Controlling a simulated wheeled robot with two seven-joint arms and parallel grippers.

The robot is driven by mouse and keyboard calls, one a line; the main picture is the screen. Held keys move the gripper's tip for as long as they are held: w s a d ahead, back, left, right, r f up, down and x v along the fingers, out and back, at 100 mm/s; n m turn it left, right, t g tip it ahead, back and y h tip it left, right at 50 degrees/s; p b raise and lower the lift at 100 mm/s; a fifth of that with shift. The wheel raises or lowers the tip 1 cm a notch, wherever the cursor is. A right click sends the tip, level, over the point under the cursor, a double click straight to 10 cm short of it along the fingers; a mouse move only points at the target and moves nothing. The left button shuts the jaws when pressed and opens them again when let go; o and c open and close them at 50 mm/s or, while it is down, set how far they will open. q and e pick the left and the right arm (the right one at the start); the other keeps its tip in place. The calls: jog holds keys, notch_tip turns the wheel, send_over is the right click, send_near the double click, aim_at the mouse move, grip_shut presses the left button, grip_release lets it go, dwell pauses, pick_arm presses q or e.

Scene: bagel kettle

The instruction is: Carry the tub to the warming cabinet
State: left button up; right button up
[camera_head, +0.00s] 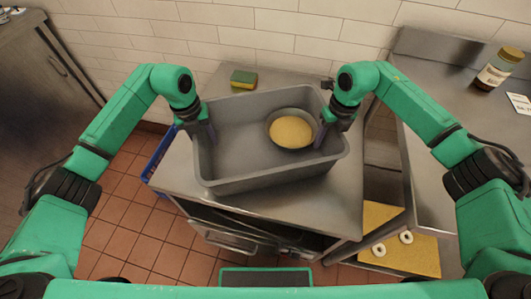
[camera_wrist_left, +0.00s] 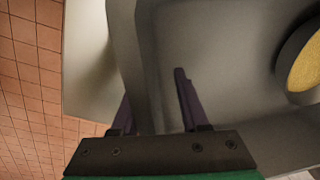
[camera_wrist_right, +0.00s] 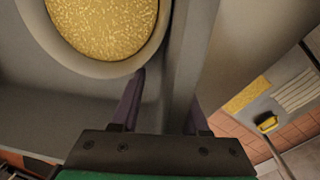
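The grey tub (camera_head: 270,180) stands upright on a steel-topped unit. A round bowl (camera_head: 270,134) of yellow grains (camera_head: 291,131) sits inside it, toward the right wall. My left gripper (camera_head: 203,130) points down over the tub's left wall; in the left wrist view its fingers (camera_wrist_left: 155,105) straddle the rim, the inner one with a gap to the wall. My right gripper (camera_head: 325,130) is over the right wall beside the bowl; in the right wrist view its fingers (camera_wrist_right: 163,105) straddle that rim, also with a visible gap. The outer fingers are partly hidden.
A yellow and green sponge (camera_head: 243,79) lies behind the tub. A blue crate (camera_head: 158,155) is left of the unit. A steel counter (camera_head: 430,95) with a jar (camera_head: 497,68) stands right. Below it, a yellow board (camera_head: 425,255) holds white rings. Tiled floor (camera_head: 130,225) is open at left.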

pick_arm(q)
jog(key=shift+a+r, duration=0.15)
jog(key=shift+a, duration=0.05)
pick_arm(e)
jog(key=shift+d+r, duration=0.15)
jog(key=shift+d, duration=0.05)
pick_arm(q)
jog(key=shift+r, duration=0.2)
jog(key=r, duration=0.7)
jog(key=a+r, duration=0.1)
jog(key=r, duration=0.3)
jog(key=shift+s+r, duration=0.2)
jog(key=shift+r, duration=0.05)
pick_arm(e)
jog(key=shift+d, duration=0.15)
jog(key=r, duration=0.8)
jog(key=d+r, duration=0.1)
jog(key=r, duration=0.3)
jog(key=shift+f, duration=0.1)
